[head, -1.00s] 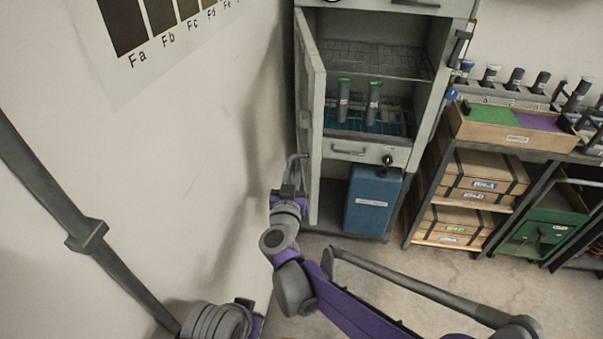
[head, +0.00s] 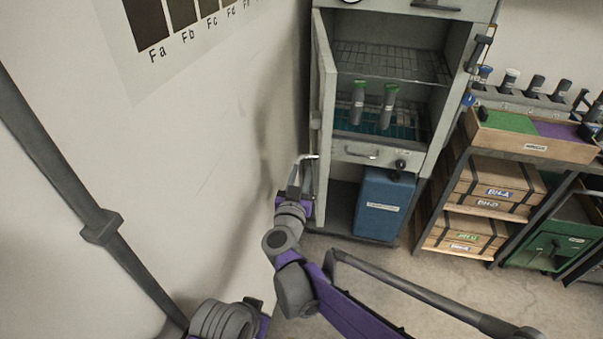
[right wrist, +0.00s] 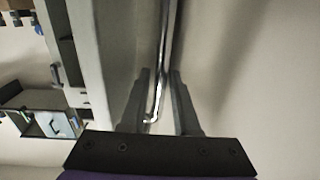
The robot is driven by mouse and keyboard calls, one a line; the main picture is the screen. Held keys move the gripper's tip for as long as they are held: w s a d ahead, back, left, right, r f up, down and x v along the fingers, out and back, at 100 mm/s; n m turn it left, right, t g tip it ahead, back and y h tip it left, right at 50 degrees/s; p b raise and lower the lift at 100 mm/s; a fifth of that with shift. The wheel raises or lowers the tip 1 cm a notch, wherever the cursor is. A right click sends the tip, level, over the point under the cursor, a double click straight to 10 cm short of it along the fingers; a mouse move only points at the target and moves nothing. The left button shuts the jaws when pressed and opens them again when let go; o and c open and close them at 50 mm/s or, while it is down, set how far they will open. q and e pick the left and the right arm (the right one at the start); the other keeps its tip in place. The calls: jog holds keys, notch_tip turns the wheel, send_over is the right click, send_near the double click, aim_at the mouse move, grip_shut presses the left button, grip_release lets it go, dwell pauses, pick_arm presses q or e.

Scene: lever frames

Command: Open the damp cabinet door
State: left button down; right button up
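The damp cabinet (head: 445,80) is pale grey, and its door (head: 323,120) stands wide open on the left side, seen nearly edge-on. Inside are wire shelves and two green-capped bottles (head: 374,105). The door handle (head: 307,157) is a bent metal bar on the door's wall-facing side. My right gripper (head: 294,188) is at this handle. My left gripper is not in view.
The wall (head: 220,150) is close to the left of the door and my right gripper. Below the cabinet's drawer (head: 365,152) stands a blue box (head: 383,205). A rack (head: 500,150) with wooden cases is at the right. The floor in front (head: 440,280) looks clear.

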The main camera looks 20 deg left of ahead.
jog(key=s+d, duration=0.1)
jog(key=s, duration=0.6)
jog(key=shift+s, duration=0.25)
jog(key=s+d+r+n+g+y+p, duration=0.25)
jog(key=d+r+y+p, duration=0.25)
jog(key=d+r, duration=0.45)
jog(key=s+d+f+m+g+h+p, duration=0.2)
jog(key=s+d+f+g, duration=0.3)
jog(key=s+d, duration=0.5)
jog(key=s+d+f+m+g+h+p, duration=0.2)
jog(key=s+d+f+g+h+p, duration=0.2)
jog(key=s+d, duration=0.6)
jog(key=d+f+g+h, duration=0.1)
jog(key=d, duration=0.5)
jog(key=shift+d+h, duration=0.15)
jog(key=shift+h, duration=0.15)
